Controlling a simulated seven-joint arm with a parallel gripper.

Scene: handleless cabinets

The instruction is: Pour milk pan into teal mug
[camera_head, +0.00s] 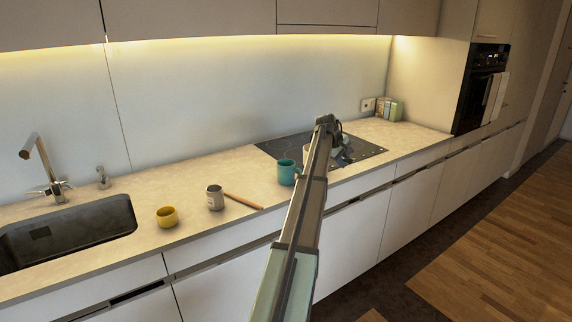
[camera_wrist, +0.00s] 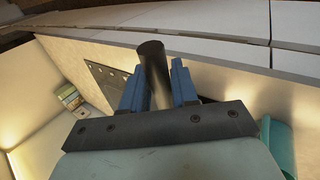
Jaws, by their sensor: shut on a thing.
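The teal mug (camera_head: 288,172) stands upright on the counter, just left of my arm and near the hob's front left corner. It also shows at the lower right edge of the wrist view (camera_wrist: 279,146). My gripper (camera_wrist: 156,82) is shut on a dark round handle (camera_wrist: 153,62), which I take to be the milk pan's. In the head view my arm reaches over the hob and mostly hides the gripper and pan. A pale patch of what seems to be the pan (camera_head: 306,153) shows beside the arm. Its contents and tilt cannot be told.
A black hob (camera_head: 282,147) lies under my arm's end. Small boxes (camera_head: 391,110) stand at the back right.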

